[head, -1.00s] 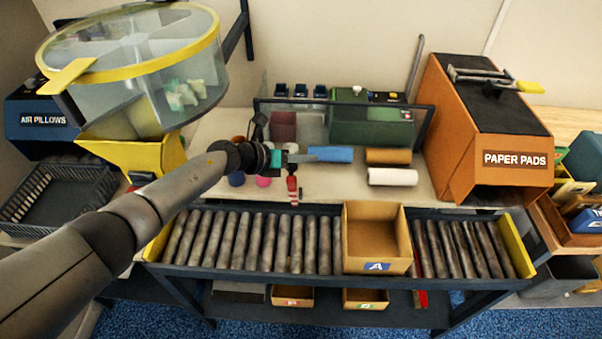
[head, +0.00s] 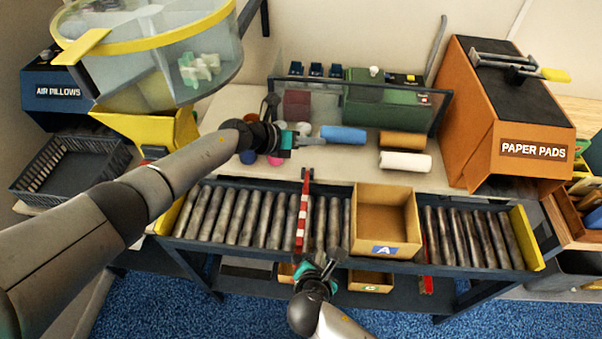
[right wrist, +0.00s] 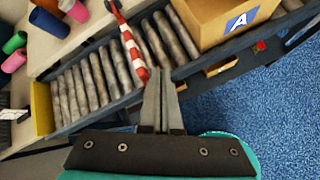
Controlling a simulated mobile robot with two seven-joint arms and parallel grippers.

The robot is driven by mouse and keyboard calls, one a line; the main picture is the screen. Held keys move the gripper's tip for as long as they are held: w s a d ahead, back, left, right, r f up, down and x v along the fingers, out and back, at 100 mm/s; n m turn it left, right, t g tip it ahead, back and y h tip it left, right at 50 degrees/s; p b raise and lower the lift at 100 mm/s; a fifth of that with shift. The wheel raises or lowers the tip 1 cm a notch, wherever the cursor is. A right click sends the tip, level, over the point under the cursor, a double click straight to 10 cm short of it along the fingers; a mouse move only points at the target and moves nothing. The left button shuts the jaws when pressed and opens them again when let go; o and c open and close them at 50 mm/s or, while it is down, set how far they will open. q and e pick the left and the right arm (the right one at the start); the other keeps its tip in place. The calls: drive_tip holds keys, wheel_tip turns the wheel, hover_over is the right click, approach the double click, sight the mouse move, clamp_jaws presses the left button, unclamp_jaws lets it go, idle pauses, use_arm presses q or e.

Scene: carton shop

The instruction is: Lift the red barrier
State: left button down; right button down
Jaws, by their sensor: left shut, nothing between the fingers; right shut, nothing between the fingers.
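The red barrier (head: 303,215), a red-and-white striped arm, lies across the conveyor rollers just left of the carton marked A. Its far end meets a dark post behind the conveyor. In the right wrist view the barrier (right wrist: 131,45) runs from the top towards my fingertips, its near end just left of them. My right gripper (head: 319,258) is at the conveyor's front edge, close to that near end; its fingers (right wrist: 160,100) are shut and empty. Whether they touch the barrier I cannot tell. My left gripper (head: 305,141) is shut and empty over the bench, behind the barrier's post.
The open carton (head: 386,222) sits on the rollers right of the barrier. Blue (head: 343,134), brown (head: 402,140) and white (head: 405,161) rolls lie on the bench. An orange paper-pads machine (head: 515,120) stands at the right. Rollers left of the barrier are clear.

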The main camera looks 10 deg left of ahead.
drive_tip(key=a+r+n+t, duration=0.2)
drive_tip(key=a+r+n, duration=0.15)
drive_tip(key=r, duration=0.45)
drive_tip(key=a+r+n+t, duration=0.2)
drive_tip(key=r+n+t, duration=0.15)
drive_tip(key=r, duration=0.45)
drive_tip(key=r+x, duration=0.1)
drive_tip(key=x, duration=1.1)
drive_tip(key=shift+w+a+g+y, duration=0.35)
drive_tip(key=shift+w+g+y, duration=0.05)
drive_tip(key=shift+w+g, duration=0.1)
use_arm(q)
drive_tip(key=c, duration=1.5)
unclamp_jaws()
drive_tip(key=shift+c, duration=0.2)
drive_tip(key=o, duration=1)
